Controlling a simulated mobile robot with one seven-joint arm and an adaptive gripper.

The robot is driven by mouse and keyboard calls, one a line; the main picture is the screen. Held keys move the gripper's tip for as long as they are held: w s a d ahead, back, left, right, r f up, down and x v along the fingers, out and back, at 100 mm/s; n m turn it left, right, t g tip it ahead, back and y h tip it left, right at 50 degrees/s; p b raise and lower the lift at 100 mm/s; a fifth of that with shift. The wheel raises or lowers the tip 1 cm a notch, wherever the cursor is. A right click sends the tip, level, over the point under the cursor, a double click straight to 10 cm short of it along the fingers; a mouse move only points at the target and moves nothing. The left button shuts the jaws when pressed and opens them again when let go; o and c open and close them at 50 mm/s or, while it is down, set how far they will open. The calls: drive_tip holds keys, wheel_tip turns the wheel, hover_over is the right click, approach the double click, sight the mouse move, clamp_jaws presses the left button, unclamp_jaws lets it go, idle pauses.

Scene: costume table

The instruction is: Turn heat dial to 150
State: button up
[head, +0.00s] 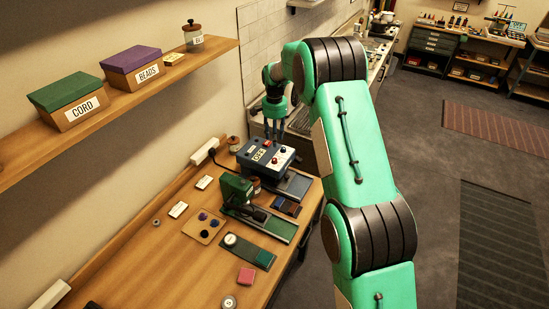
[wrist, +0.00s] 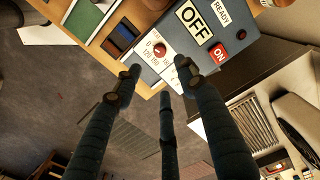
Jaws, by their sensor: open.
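The heat control box (head: 266,158) is blue-grey with dark and red controls on its top and stands near the far end of the wooden table. In the wrist view, the box (wrist: 212,32) shows OFF and READY labels, a red ON button (wrist: 219,54) and a red heat dial (wrist: 160,49) on a white scale plate. Numbers such as 120 and 150 seem to ring the dial; its exact setting is too small to read. My gripper (wrist: 160,75) is open, its fingers spread around the dial's area with nothing between them. In the head view, my gripper (head: 274,125) hangs just above the box.
A green press-like device (head: 238,190) stands just in front of the box. A shelf (head: 150,88) with CORD and BEADS boxes overhangs the left. Small swatches and buttons lie nearer.

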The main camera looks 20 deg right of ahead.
sight(275, 159)
wheel_tip(275, 159, down, 12)
drive_tip(key=shift+f+p, duration=0.25)
drive_tip(key=shift+p, duration=0.7)
drive_tip(key=shift+c, duration=0.5)
clamp_jaws()
